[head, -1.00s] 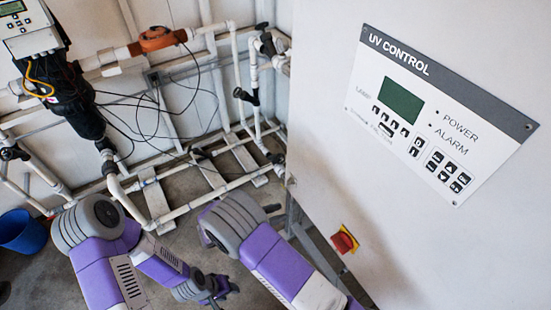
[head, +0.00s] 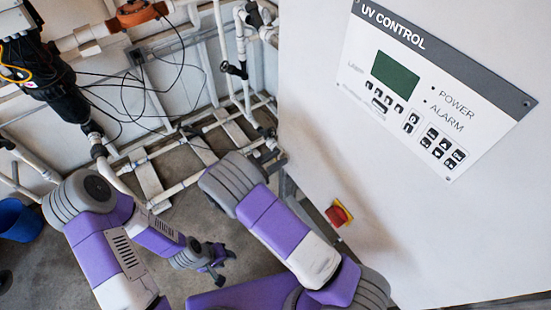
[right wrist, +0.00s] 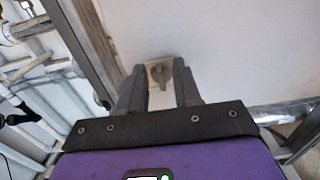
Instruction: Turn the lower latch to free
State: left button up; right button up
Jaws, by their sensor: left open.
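The latch (right wrist: 161,74) is a small metal turn-handle on a square plate. In the right wrist view it sits on the pale cabinet face, near the cabinet's edge. My right gripper (right wrist: 158,67) is open, its two dark fingers on either side of the latch in the picture. I cannot tell whether they touch it or how far off it is. The latch and right gripper do not show in the head view. My left gripper (head: 221,274) hangs low over the floor, open and well away from the cabinet.
The white cabinet (head: 300,100) carries a UV CONTROL panel (head: 430,95) and a red-yellow switch (head: 338,214). White pipes (head: 150,155) and loose black cables fill the back left. A blue bucket (head: 18,220) stands at the far left. A metal frame post (right wrist: 85,40) runs close beside my right gripper.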

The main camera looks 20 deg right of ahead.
grip_shut()
dwell(0.3)
jog(key=m+b, duration=0.1)
jog(key=m, duration=0.1)
jog(key=m+b, duration=0.2)
jog(key=shift+s+f+m, duration=0.2)
jog(key=shift+m, duration=0.1)
jog(key=m+b, duration=0.1)
jog(key=m, duration=0.1)
jog(key=m+b, duration=0.2)
jog(key=shift+s+d+f, duration=0.1)
jog(key=shift+s+f, duration=0.05)
jog(key=shift+s, duration=0.05)
jog(key=shift+s+f+m+b, duration=0.1)
jog(key=shift+f+m+b, duration=0.05)
jog(key=shift+m+b, duration=1.9)
jog(key=shift+s+f+m+b, duration=0.15)
jog(key=shift+m+b, duration=1.3)
jog(key=shift+m, duration=1.2)
jog(key=shift+w, duration=0.1)
